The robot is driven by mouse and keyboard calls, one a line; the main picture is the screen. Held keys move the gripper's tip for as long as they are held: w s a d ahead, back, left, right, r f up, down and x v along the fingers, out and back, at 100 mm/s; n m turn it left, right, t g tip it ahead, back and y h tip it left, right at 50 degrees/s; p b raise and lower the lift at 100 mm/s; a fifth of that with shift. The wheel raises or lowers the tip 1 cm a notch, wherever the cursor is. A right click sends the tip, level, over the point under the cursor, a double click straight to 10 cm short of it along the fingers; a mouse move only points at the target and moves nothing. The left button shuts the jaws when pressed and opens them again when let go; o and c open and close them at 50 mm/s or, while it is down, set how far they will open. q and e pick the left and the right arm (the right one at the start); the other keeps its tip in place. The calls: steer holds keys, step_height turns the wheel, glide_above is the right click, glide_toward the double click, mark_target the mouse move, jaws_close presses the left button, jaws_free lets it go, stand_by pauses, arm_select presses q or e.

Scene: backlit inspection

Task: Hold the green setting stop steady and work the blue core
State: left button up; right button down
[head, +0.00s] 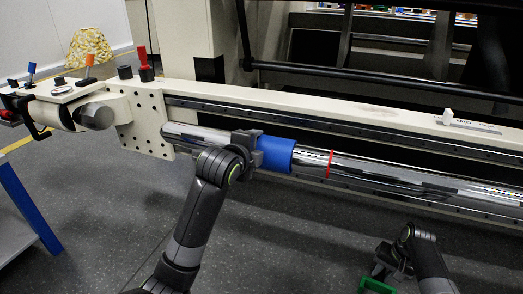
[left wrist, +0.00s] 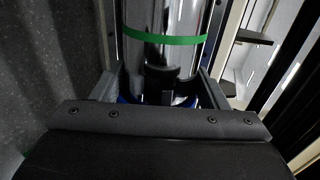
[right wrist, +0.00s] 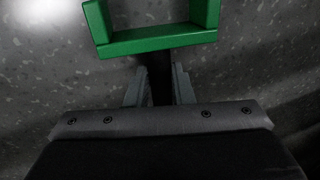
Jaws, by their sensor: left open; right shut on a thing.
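The blue core (head: 275,154) is a sleeve on the long chrome bar (head: 420,180) in the head view. My left gripper (head: 247,147) is open, with its jaws astride the bar at the core's left end. In the left wrist view, slivers of blue (left wrist: 127,99) show between the open jaws (left wrist: 163,88); most of the core is hidden there. The green setting stop (right wrist: 155,41) is a U-shaped piece on a dark stem. My right gripper (right wrist: 160,88) is shut on that stem. In the head view, the stop (head: 375,287) is low at the right, clear of the bar.
A red band (head: 331,163) rings the bar right of the core. A green band (left wrist: 165,38) rings it in the left wrist view. A cream rail (head: 330,107) runs behind the bar. A blue-edged table (head: 30,205) stands at left. Grey floor lies below the bar.

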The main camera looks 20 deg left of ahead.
mark_target(279, 158)
arm_select(q)
steer(key=shift+d, duration=1.4)
arm_select(e)
steer(key=shift+f, duration=0.1)
arm_select(q)
steer(key=shift+d, duration=0.35)
steer(key=shift+d, duration=2.25)
steer(key=shift+d, duration=0.2)
steer(key=shift+d, duration=0.25)
steer(key=shift+a, duration=0.15)
steer(key=shift+a, duration=0.65)
